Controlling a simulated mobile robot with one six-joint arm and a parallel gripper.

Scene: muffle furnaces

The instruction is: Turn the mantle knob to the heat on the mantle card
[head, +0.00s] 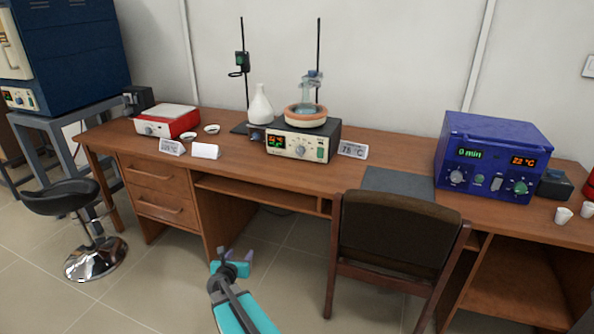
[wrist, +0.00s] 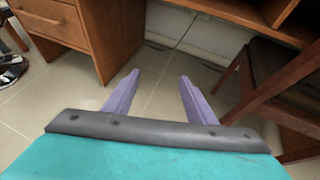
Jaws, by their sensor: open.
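The heating mantle (head: 290,145) stands on the desk at the centre of the head view, a cream-fronted box with a round heating bowl (head: 306,121) on top and a glass flask (head: 307,108) in it. Its front has a small lit display, a pale knob (head: 300,151) and a green one (head: 320,154). A card (head: 352,149) just right of it seems to read 75 °C. My gripper (head: 238,256) is low in front of the desk, well away from the mantle. In the wrist view its two purple fingers (wrist: 159,78) are apart with nothing between them.
A chair (head: 395,245) stands before the desk, right of my gripper; a stool (head: 75,200) is at left. On the desk are a red hotplate (head: 168,122), a white flask (head: 260,105), a blank card (head: 205,151), another temperature card (head: 172,147) and a blue furnace (head: 490,155).

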